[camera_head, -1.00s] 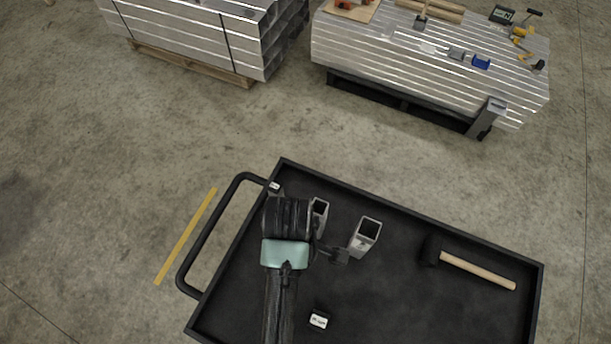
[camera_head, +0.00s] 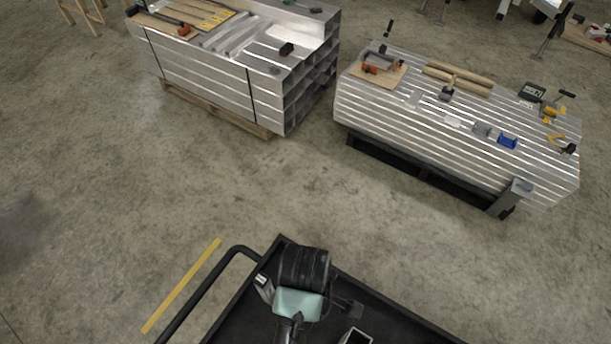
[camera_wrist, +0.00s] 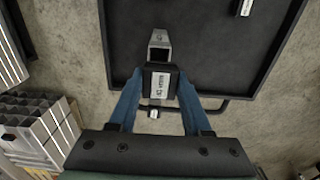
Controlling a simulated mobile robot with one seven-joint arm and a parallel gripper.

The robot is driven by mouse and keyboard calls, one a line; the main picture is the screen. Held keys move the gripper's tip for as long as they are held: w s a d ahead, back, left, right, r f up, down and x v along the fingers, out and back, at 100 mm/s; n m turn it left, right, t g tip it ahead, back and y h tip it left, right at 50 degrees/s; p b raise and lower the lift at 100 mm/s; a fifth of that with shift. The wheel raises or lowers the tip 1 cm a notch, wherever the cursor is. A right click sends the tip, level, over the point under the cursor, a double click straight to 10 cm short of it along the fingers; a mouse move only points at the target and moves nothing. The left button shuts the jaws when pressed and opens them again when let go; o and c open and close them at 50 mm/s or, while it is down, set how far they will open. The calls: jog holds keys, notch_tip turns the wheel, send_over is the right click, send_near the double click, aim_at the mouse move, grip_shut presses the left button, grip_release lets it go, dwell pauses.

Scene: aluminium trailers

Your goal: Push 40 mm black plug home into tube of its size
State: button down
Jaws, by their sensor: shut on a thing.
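In the wrist view my gripper (camera_wrist: 160,82) is shut on a black plug (camera_wrist: 161,82) between its two blue fingers. The plug's white label appears upside down, and I cannot read its size surely. A grey square tube (camera_wrist: 160,42) with a dark open end shows just beyond the plug. The plug overlaps the tube in the picture; I cannot tell whether they touch. In the head view a square tube (camera_head: 355,337) shows at the bottom edge. My arm hides the gripper and held plug there.
The black tray (camera_wrist: 222,62) has a bar handle (camera_head: 205,290) on its left. A small labelled piece (camera_head: 262,281) sits near the tray's corner. Another labelled piece (camera_wrist: 244,8) lies on the tray. Stacked aluminium profiles (camera_head: 215,75) and a second stack (camera_head: 440,125) stand beyond clear floor.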

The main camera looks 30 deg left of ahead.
notch_tip(320, 180, down, 7)
jog(key=b, duration=0.3)
dwell(0.8)
jog(key=shift+s+b, duration=0.1)
jog(key=shift+b, duration=0.2)
